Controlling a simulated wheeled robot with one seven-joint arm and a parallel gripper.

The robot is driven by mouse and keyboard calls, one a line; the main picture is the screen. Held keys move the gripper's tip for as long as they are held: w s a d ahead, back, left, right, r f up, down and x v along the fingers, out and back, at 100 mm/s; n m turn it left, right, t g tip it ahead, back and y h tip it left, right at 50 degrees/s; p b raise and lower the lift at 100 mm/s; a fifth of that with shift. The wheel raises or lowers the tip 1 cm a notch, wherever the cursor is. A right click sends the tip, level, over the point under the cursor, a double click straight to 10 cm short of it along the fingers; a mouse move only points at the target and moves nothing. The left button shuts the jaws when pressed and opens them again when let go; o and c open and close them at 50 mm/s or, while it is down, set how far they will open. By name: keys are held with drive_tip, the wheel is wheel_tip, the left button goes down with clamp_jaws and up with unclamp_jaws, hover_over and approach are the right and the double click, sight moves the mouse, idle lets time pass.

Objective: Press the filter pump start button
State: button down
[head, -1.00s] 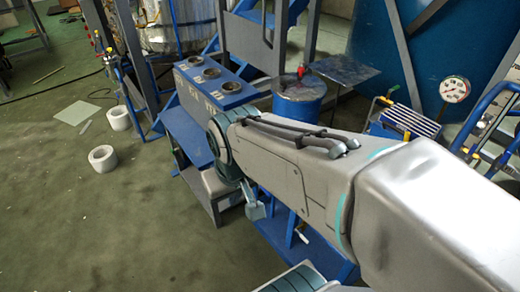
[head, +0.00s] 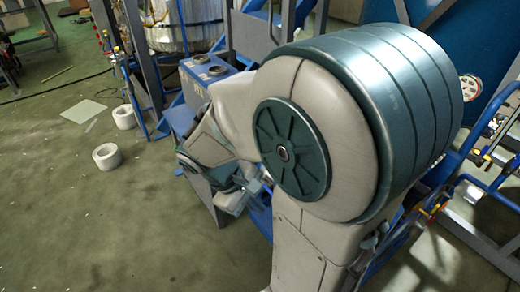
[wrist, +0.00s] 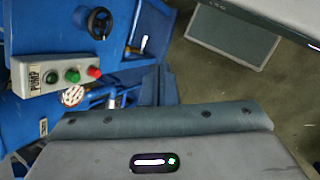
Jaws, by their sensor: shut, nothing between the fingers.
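The pump control box (wrist: 55,73) is a pale box with a label reading PUMP, at the left of the wrist view. Which one is the start button is not marked legibly. My gripper (wrist: 157,72) is shut and empty, to the right of the box and apart from it. In the head view my gripper (head: 238,197) is low beside the blue frame; I cannot make out the box there.
A black handwheel (wrist: 100,22) and a white gauge (wrist: 73,96) are close to the box. A grey panel (wrist: 233,38) lies over the floor at the upper right. In the head view, white rings (head: 107,156) lie on open green floor at the left.

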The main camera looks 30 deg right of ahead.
drive_tip(key=w+d+f+n+t+h+b, duration=0.4)
drive_tip(key=w+f+n+h, duration=0.7)
drive_tip(key=n, duration=0.3)
drive_tip(key=shift+w+d+f+h+b, duration=0.25)
drive_tip(key=shift+w+d+h+b, duration=0.25)
drive_tip(key=shift+h+b, duration=0.45)
drive_tip(key=shift+s+d, duration=0.1)
drive_tip(key=shift+d, duration=0.05)
drive_tip(key=w+d, duration=0.1)
drive_tip(key=d, duration=1.3)
